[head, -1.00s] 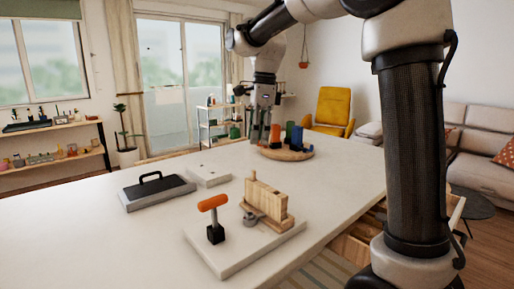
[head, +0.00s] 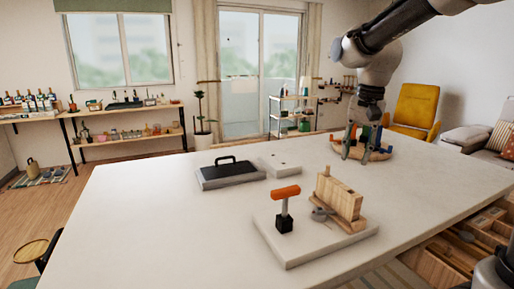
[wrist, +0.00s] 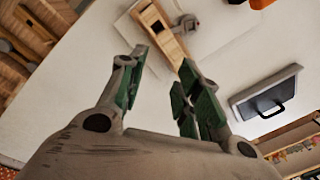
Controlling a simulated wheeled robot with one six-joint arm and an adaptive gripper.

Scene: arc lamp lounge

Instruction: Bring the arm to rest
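My gripper (head: 356,156) hangs from my arm at the far right part of the table, in front of the round wooden tray (head: 381,156) in the head view. In the wrist view, the two green-padded fingers of my gripper (wrist: 164,58) are spread apart with nothing between them. The gripper partly hides the tray and its coloured items. Whether the fingertips touch anything is unclear.
The white table (head: 150,225) holds a white board with an orange-handled tool (head: 285,194) and a wooden block (head: 340,196). A dark handled case (head: 232,174) lies behind. An open drawer (head: 440,268) juts out at the right. The table's left side is clear.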

